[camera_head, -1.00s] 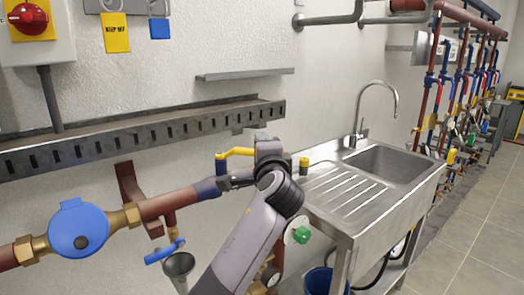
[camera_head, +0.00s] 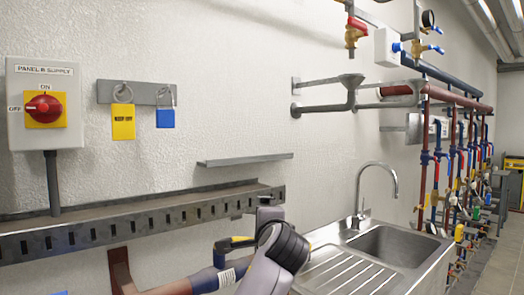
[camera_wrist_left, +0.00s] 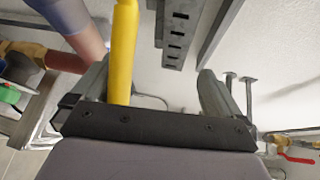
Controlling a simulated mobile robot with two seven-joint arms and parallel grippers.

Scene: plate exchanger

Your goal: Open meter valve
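The meter valve's yellow lever (camera_head: 237,241) sits on the pipe (camera_head: 205,280) along the wall, at the lower middle of the head view. The left gripper (camera_head: 268,215) is at the lever's right end, partly hidden behind my own wrist. In the left wrist view the yellow lever (camera_wrist_left: 123,50) reaches down between the fingers of the left gripper (camera_wrist_left: 153,78). The fingers are wide apart. The lever lies close to the left finger, with a clear gap to the right finger; contact cannot be told. The meter is almost wholly below the head view. The right gripper is not in view.
A slotted metal rail (camera_head: 130,226) runs along the wall just above the pipe. A steel sink (camera_head: 385,246) stands to the right.

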